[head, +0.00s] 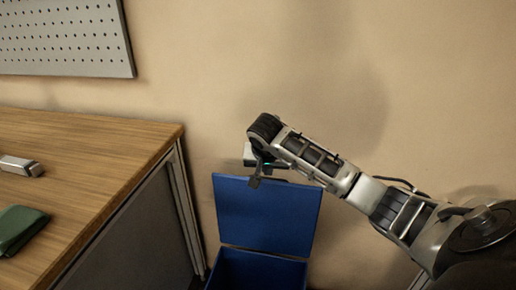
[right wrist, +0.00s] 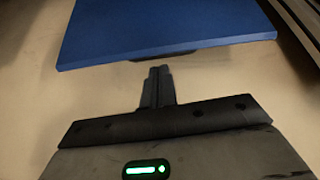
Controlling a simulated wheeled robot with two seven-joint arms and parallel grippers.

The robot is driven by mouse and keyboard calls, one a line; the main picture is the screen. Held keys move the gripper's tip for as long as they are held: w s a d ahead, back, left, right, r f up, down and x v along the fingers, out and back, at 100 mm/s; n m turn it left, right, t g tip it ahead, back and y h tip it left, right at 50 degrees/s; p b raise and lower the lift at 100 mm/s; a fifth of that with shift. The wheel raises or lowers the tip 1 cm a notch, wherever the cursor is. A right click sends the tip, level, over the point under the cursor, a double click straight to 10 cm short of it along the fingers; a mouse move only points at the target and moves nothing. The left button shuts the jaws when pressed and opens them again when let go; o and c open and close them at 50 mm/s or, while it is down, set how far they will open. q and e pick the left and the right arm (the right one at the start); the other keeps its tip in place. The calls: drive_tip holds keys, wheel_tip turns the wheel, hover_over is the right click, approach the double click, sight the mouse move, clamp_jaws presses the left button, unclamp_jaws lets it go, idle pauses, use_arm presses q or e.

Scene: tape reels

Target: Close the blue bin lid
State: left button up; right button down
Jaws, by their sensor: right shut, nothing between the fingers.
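The blue bin (head: 260,270) stands on the floor at the bottom middle of the head view, beside the desk. Its blue lid (head: 268,215) stands raised, upright at the back of the bin near the wall. My right gripper (head: 254,183) is at the lid's upper left edge in the head view. In the right wrist view my right gripper (right wrist: 160,72) is shut and empty, its fingertips just by the edge of the blue lid (right wrist: 165,32). I cannot tell whether they touch it. My left gripper is not in view.
A wooden desk (head: 90,160) fills the left side, with a grey metallic object (head: 20,166) and a dark green object (head: 20,228) on it. A pegboard (head: 65,40) hangs on the beige wall (head: 420,60) behind. The space right of the bin is partly covered by my right arm.

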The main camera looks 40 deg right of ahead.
use_arm(q)
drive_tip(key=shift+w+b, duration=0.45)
drive_tip(key=shift+b, duration=0.3)
use_arm(e)
drive_tip(key=w+d+f+m, duration=0.1)
drive_tip(key=w+d+f, duration=0.3)
drive_tip(key=d+f, duration=0.1)
drive_tip(key=shift+d+f, duration=0.35)
drive_tip(key=shift+f, duration=0.25)
drive_tip(key=shift+w, duration=0.1)
